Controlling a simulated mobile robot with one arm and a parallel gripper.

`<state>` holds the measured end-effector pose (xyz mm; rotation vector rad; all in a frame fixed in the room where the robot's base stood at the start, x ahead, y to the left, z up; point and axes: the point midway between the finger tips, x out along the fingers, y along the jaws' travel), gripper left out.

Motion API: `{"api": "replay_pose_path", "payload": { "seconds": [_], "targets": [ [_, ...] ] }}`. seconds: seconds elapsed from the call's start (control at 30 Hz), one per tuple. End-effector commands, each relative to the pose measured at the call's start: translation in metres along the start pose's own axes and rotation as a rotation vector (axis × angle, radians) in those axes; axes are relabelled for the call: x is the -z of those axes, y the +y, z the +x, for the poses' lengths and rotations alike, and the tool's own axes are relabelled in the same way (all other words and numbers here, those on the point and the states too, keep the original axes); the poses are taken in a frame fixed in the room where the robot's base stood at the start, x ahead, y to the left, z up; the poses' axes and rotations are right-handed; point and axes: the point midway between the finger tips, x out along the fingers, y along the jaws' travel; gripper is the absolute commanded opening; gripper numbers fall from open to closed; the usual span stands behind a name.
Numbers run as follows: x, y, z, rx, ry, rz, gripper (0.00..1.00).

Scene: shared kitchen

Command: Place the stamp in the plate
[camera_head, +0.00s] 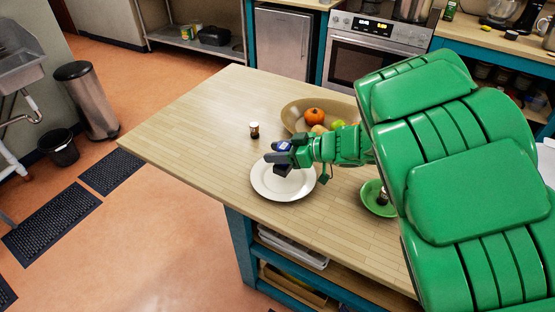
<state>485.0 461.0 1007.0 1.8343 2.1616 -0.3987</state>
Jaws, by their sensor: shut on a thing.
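My gripper (281,158) is over the white plate (283,190), at its far side, and is shut on a small dark blue thing (285,146). This looks like the stamp, but it is too small and too covered by the jaws to be sure. The plate is round, lies flat on the wooden island top and looks empty where it shows. I cannot tell whether the held thing touches the plate.
A small dark jar (254,130) stands behind the plate. A wide beige bowl (291,115) holds a pumpkin (314,115) and other produce. A green bowl (372,204) with a small bottle (383,197) is to the right. The island's left side (185,125) is clear.

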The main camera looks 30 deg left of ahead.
Motion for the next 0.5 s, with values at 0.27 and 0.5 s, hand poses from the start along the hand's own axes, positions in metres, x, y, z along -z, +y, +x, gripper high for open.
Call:
{"api": "replay_pose_path", "payload": {
  "seconds": [0.27,0.5],
  "targets": [
    [-0.024,0.002,0.012,0.001,0.001,0.004,0.07],
    [-0.030,0.003,0.014,0.000,-0.001,0.001,0.07]
  ]
}}
